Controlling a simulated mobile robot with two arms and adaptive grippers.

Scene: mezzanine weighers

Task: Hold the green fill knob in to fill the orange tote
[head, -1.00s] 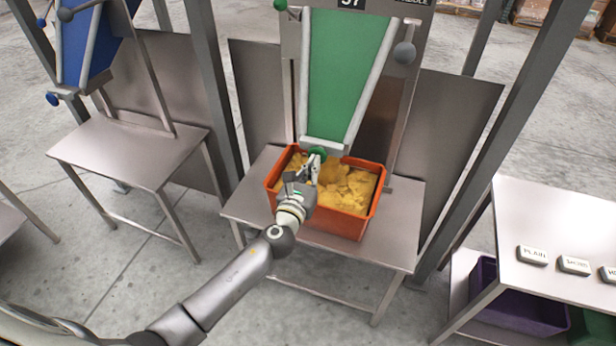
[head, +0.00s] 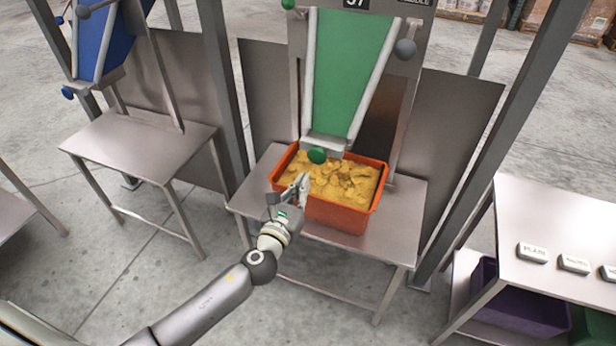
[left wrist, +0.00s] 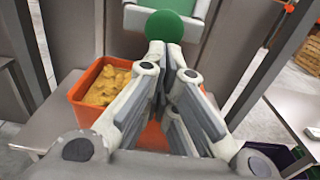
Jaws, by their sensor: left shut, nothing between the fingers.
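The green fill knob (head: 317,155) sticks out at the foot of the green chute (head: 339,75), above the tote; in the left wrist view the knob (left wrist: 164,26) shows just beyond my fingertips. The orange tote (head: 337,216) stands on a metal stand under the chute and holds yellow chips close to its rim. My left gripper (head: 303,183) is shut and empty at the tote's front left, below and in front of the knob, apart from it. The tote's wall (left wrist: 80,86) also shows in the left wrist view, partly behind my fingers. My right gripper is out of view.
A bare metal stand (head: 140,140) under a blue chute (head: 95,45) is at the left. At the right, a table (head: 560,225) carries several labelled blocks, with a purple bin (head: 525,310) below. Upright posts flank the middle stand.

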